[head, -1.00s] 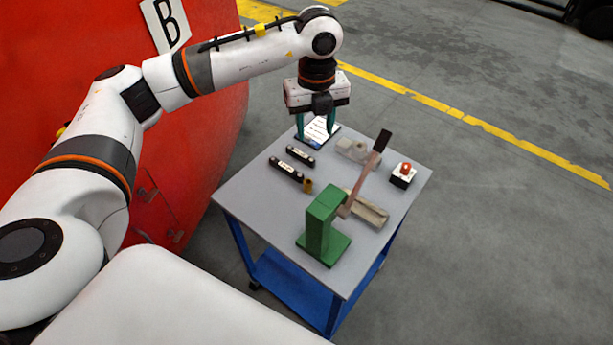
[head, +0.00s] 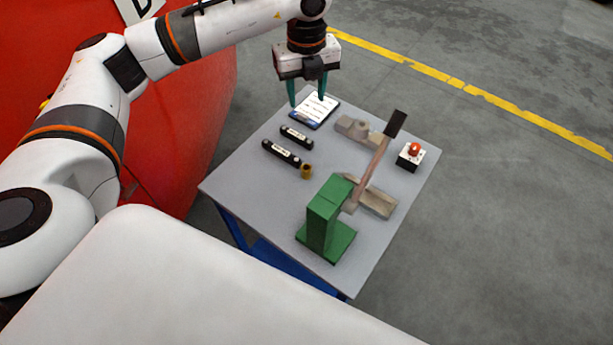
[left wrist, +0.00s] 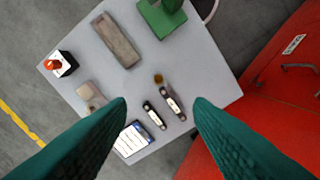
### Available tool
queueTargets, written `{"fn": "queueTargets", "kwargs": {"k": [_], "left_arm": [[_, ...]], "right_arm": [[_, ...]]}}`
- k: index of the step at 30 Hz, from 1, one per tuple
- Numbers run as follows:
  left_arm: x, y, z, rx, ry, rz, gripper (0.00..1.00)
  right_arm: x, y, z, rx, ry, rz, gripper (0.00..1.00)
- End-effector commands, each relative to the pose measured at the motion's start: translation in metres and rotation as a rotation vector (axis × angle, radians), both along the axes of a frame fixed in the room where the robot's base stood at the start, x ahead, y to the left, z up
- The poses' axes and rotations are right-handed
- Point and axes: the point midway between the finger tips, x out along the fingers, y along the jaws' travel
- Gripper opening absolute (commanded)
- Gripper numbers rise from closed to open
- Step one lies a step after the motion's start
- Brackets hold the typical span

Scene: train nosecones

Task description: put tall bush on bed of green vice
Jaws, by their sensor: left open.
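The tall bush, a small brass cylinder (head: 306,171), stands upright on the grey table, beside the end of a black labelled bar. It also shows in the left wrist view (left wrist: 158,78), above and between the fingertips in the picture. The green vice (head: 325,215) looks like a press with a flat green base plate and a long lever with a black grip. Part of it shows at the top of the left wrist view (left wrist: 162,18). My left gripper (head: 306,100) is open and empty, pointing down above the clipboard end of the table. My right gripper is not in view.
Two black labelled bars (head: 281,153) lie near the bush. A clipboard (head: 315,110) lies at the far end. A tan block (head: 376,202) lies beside the vice, another tan part (head: 357,129) farther back. A red-button box (head: 411,157) stands at right. A red wall (head: 185,130) is left.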

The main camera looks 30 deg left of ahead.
Motion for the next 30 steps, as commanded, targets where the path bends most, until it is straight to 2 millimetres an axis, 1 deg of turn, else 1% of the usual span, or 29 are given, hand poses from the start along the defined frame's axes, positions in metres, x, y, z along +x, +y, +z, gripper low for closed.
{"fn": "queueTargets", "kwargs": {"k": [1, 4, 8, 9, 12, 15, 16, 18, 22, 26, 30], "left_arm": [[0.0, 0.0, -0.018, 0.001, 0.001, 0.0, 0.47], [0.0, 0.0, -0.038, 0.001, 0.001, 0.001, 0.47], [0.0, 0.0, -0.075, 0.001, 0.001, 0.001, 0.47], [0.0, 0.0, -0.09, 0.0, 0.001, 0.001, 0.47], [0.001, 0.001, -0.125, 0.001, 0.001, 0.001, 0.47], [0.001, 0.001, -0.149, 0.0, 0.0, 0.001, 0.47], [0.001, 0.001, -0.155, 0.0, 0.0, 0.001, 0.47], [0.001, 0.001, -0.165, 0.0, 0.0, 0.001, 0.47], [0.001, 0.001, -0.173, 0.0, 0.0, 0.001, 0.47], [0.001, 0.001, -0.184, 0.001, 0.004, 0.001, 0.47], [0.0, 0.001, -0.207, 0.001, 0.005, 0.002, 0.47]], "right_arm": [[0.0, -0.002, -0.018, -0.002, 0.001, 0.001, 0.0], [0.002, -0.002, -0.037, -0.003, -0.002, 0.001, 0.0], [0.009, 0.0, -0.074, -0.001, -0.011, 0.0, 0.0], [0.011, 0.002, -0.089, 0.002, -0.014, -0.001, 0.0], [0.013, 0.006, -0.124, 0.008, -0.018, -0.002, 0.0], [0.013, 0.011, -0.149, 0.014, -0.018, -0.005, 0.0], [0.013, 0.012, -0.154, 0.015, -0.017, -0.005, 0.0], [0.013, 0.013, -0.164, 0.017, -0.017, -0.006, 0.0], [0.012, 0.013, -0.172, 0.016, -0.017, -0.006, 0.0], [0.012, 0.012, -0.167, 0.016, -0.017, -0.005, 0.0], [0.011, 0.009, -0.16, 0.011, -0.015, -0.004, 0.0]]}}
